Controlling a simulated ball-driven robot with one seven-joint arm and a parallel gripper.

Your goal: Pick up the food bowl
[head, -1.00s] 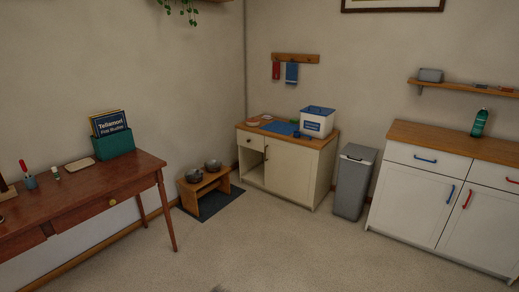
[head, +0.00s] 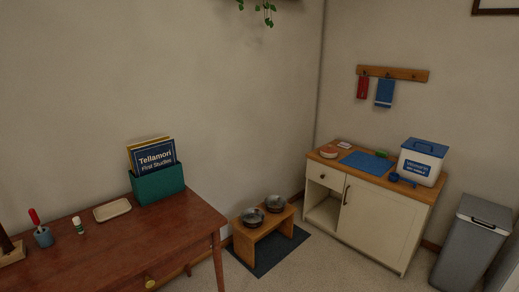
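Two metal bowls sit in a low wooden stand (head: 265,231) on the floor, near the wall and left of the cream cabinet. The nearer bowl (head: 252,217) is on the left and the farther bowl (head: 275,203) is on the right. I cannot tell which of them is the food bowl, as their contents are too small to make out. My gripper is not in view.
A dark mat (head: 268,258) lies under the stand. The wooden desk (head: 130,240) is close at left. The cream cabinet (head: 368,218) carries a white bin with a blue lid (head: 422,162). A grey trash can (head: 470,245) stands at right. Carpet shows between desk and cabinet.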

